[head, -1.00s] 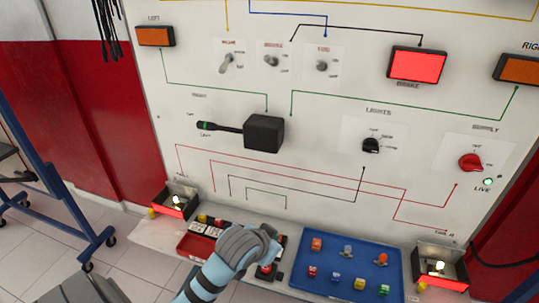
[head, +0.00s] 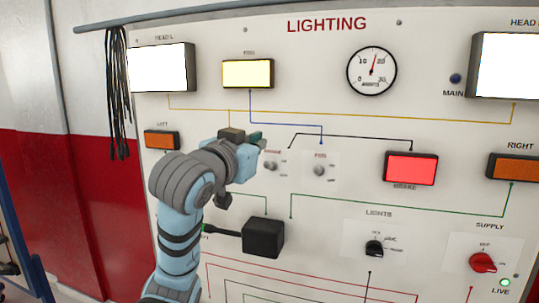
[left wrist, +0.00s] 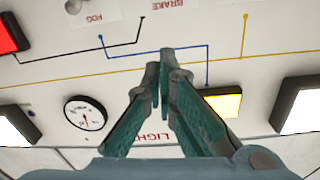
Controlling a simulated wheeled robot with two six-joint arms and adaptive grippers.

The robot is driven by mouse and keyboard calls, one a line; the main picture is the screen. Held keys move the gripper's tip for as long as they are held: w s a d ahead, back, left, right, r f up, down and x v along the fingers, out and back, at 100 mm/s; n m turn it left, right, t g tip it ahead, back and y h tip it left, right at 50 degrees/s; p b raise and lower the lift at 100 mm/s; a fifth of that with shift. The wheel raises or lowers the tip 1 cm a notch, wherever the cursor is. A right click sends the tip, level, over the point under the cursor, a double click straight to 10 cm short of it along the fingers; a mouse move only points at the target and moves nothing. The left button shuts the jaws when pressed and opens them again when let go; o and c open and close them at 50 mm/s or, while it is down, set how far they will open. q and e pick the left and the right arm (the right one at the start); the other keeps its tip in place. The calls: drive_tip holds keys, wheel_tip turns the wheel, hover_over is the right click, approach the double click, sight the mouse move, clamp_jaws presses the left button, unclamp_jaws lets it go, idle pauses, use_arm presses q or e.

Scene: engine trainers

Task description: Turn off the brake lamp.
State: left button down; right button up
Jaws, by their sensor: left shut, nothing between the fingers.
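The brake lamp (head: 410,168) glows red at the right of the panel; it also shows at the left edge of the left wrist view (left wrist: 8,36), which is upside down. The brake toggle switch (head: 270,165) sits left of the fog switch (head: 319,170). My left gripper (head: 258,141) is shut and empty, just up and left of the brake switch; I cannot tell whether it touches the panel. In the left wrist view the closed fingertips (left wrist: 160,56) point toward the BRAKE label; the brake switch is out of frame there. My left arm hides the leftmost switch.
A black lever box (head: 263,238) juts from the panel below my gripper. The lights knob (head: 374,248) and red supply knob (head: 483,262) are lower right. The fog lamp (head: 248,74) and both headlamps are lit. Black cables (head: 115,95) hang at the left.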

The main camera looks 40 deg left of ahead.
use_arm(q)
drive_tip(key=p, duration=0.2)
approach(279, 145)
drive_tip(key=w+r, duration=0.1)
drive_tip(key=w, duration=0.1)
drive_tip(key=w+a+r, duration=0.1)
drive_tip(key=w+r, duration=0.1)
drive_tip(key=shift+w+r, duration=0.1)
drive_tip(key=shift+w, duration=0.1)
wheel_tip(279, 145, down, 3)
drive_tip(key=shift+s+a+f+b, duration=0.15)
drive_tip(key=shift+s+f+b, duration=0.05)
drive_tip(key=shift+b, duration=0.3)
drive_tip(key=shift+s+f, duration=0.25)
use_arm(e)
drive_tip(key=shift+r, duration=0.55)
drive_tip(key=shift+f, duration=0.1)
use_arm(q)
drive_tip(key=shift+s+f+t+b, duration=0.2)
drive_tip(key=shift+t+b, duration=0.1)
drive_tip(key=shift+b, duration=0.15)
use_arm(e)
drive_tip(key=shift+w+a+f, duration=0.1)
drive_tip(key=shift+w+f, duration=0.2)
drive_tip(key=shift+w, duration=0.05)
